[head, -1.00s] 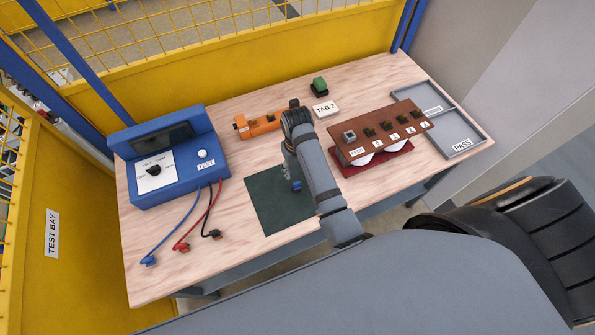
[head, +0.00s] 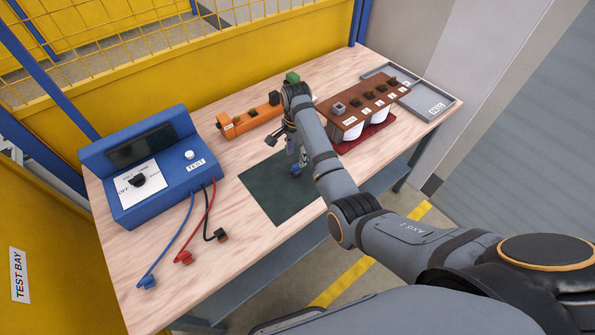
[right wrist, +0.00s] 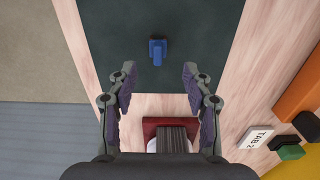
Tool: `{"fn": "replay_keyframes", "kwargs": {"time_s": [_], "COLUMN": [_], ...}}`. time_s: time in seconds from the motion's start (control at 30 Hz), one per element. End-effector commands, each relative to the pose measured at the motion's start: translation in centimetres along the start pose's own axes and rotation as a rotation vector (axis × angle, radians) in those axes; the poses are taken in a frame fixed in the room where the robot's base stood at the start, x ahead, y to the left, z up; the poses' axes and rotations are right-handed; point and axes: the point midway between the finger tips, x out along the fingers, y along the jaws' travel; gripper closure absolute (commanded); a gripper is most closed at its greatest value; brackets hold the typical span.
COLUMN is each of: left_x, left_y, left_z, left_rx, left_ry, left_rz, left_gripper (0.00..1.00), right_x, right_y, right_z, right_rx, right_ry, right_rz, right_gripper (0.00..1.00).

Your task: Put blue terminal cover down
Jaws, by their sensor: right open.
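The blue terminal cover (head: 296,171) is a small blue piece on the dark green mat (head: 262,190), partly screened by my right gripper in the head view. In the right wrist view the cover (right wrist: 157,50) shows whole against the mat, beyond the fingertips and touching neither finger. My right gripper (head: 288,148) is over the mat with its fingers apart. It also shows open and empty in the right wrist view (right wrist: 159,78). My left gripper is in neither view.
A blue tester (head: 150,165) with blue, red and black leads stands at left. An orange holder (head: 250,119) and green block (head: 292,77) lie behind my arm. A brown rack (head: 365,105) and grey trays (head: 430,112) are at right. A TAB 2 card (right wrist: 257,136) shows in the wrist view.

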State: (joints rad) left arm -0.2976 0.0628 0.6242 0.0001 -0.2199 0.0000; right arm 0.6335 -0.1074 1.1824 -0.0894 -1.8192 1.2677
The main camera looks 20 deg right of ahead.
Motion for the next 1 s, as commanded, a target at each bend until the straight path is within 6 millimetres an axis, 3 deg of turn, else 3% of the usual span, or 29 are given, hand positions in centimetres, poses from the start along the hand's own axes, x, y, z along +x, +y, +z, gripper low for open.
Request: {"fn": "replay_keyframes", "kwargs": {"time_s": [0.27,0.6,0.83,1.0], "left_x": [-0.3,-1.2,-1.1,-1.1], "left_y": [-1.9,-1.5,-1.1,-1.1], "left_z": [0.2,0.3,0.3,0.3], "left_rx": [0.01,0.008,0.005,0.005], "left_ry": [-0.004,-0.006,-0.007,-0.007], "left_rz": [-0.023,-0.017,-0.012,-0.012], "left_gripper": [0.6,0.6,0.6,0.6], "right_x": [1.7,6.5,6.7,6.7], "right_y": [0.1,0.3,0.3,0.3], "right_z": [0.0,0.1,0.1,0.1], "right_rx": [-0.001,-0.001,-0.001,-0.001], "right_ry": [0.0,0.0,0.0,0.0], "right_rz": [0.0,0.0,-0.002,-0.002], "right_gripper": [0.5,0.5,0.5,0.73]}}
